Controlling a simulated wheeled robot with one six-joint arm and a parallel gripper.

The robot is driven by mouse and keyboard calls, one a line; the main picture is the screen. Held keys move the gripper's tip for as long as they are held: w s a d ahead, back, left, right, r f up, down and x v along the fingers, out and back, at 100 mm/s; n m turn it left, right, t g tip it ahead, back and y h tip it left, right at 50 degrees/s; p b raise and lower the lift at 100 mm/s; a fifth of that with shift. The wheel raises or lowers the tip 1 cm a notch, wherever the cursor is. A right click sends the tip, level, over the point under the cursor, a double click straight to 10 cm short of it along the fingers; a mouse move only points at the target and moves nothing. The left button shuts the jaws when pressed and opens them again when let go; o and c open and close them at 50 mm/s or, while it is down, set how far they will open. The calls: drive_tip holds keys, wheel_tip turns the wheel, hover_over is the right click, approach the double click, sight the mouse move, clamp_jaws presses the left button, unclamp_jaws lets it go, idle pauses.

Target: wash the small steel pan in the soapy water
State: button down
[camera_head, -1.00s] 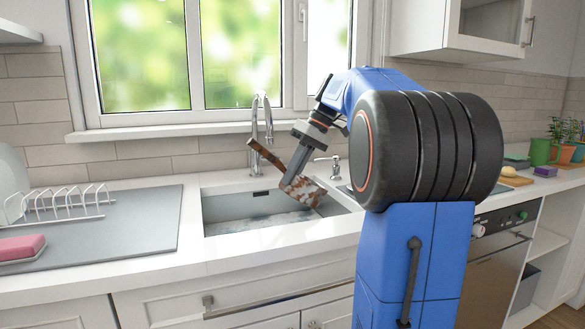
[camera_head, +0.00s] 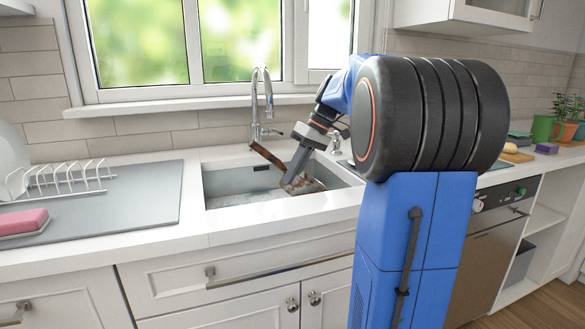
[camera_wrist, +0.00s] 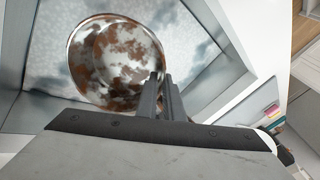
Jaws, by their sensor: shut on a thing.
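The small steel pan (camera_head: 298,184) is blotched with brown stains, and its handle (camera_head: 266,156) slants up to the left above the sink. My gripper (camera_head: 294,178) reaches down into the sink and is shut on the pan. In the wrist view the round pan (camera_wrist: 115,62) lies beside the fingertips (camera_wrist: 160,82), its stained inside facing the camera. The soapy water (camera_head: 245,199) with pale foam lies in the sink (camera_head: 228,180); it also shows around the pan in the wrist view (camera_wrist: 50,55). I cannot tell how deep the pan sits in the water.
The tap (camera_head: 262,100) rises behind the sink, close to the pan's handle. To the left are a grey mat (camera_head: 130,200), a white dish rack (camera_head: 75,180) and a pink sponge (camera_head: 20,224). The sink's rim surrounds the pan.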

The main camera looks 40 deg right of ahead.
sight(292, 193)
drive_tip(key=shift+f, duration=3.15)
idle(2.1)
drive_tip(key=shift+r, duration=0.1)
drive_tip(key=shift+r, duration=3.9)
